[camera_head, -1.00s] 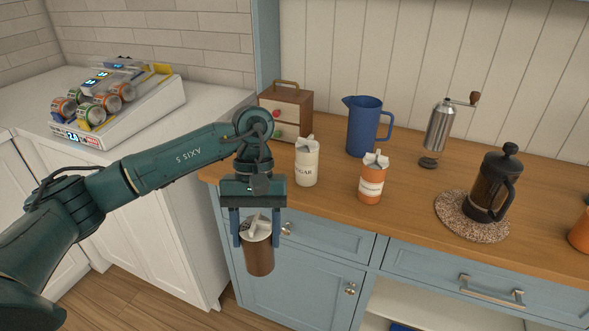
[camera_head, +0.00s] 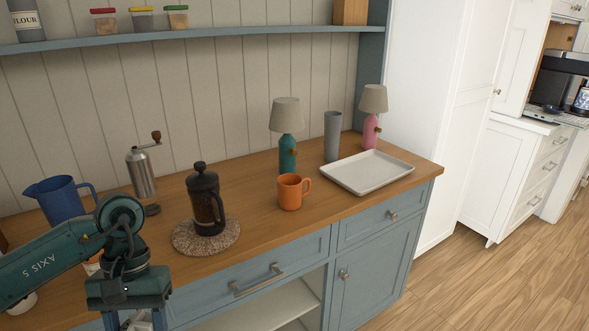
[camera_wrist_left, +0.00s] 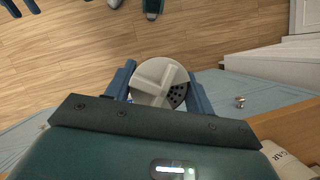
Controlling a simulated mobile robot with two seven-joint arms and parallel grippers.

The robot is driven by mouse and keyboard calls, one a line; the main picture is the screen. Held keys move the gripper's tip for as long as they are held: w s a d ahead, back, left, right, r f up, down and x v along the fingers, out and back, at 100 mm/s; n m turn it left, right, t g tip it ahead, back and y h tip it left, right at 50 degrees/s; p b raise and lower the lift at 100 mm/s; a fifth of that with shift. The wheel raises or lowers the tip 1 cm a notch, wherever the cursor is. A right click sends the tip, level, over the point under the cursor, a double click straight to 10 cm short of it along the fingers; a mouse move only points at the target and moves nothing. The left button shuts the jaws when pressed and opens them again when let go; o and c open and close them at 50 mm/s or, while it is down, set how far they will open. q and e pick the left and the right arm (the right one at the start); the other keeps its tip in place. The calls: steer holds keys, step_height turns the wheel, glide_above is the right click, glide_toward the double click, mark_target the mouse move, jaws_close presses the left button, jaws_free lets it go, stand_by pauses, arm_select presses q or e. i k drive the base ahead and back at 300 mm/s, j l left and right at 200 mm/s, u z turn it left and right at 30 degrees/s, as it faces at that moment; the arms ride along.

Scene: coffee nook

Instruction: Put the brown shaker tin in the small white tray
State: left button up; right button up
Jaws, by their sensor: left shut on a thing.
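My left gripper (camera_head: 136,318) is at the bottom left in the head view, in front of the counter, its fingers partly cut off by the frame edge. In the left wrist view the gripper (camera_wrist_left: 160,92) is shut on the shaker tin (camera_wrist_left: 152,74). Only the tin's pale round lid, with a raised cross and dark holes, shows there; its brown body is hidden. The small white tray (camera_head: 333,177) lies empty on the right end of the wooden counter, far to the right of my left gripper. My right gripper is not in view.
An orange mug (camera_head: 290,193), a French press (camera_head: 205,203) on a round mat (camera_head: 184,242), a grinder (camera_head: 141,174) and a blue jug (camera_head: 58,199) stand left of the tray.

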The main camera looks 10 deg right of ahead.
mark_target(353, 178)
steer(key=i+l+z, duration=0.2)
steer(key=z, duration=0.2)
steer(key=i+l+z, duration=0.2)
steer(key=l+z, duration=0.25)
steer(key=j, duration=0.1)
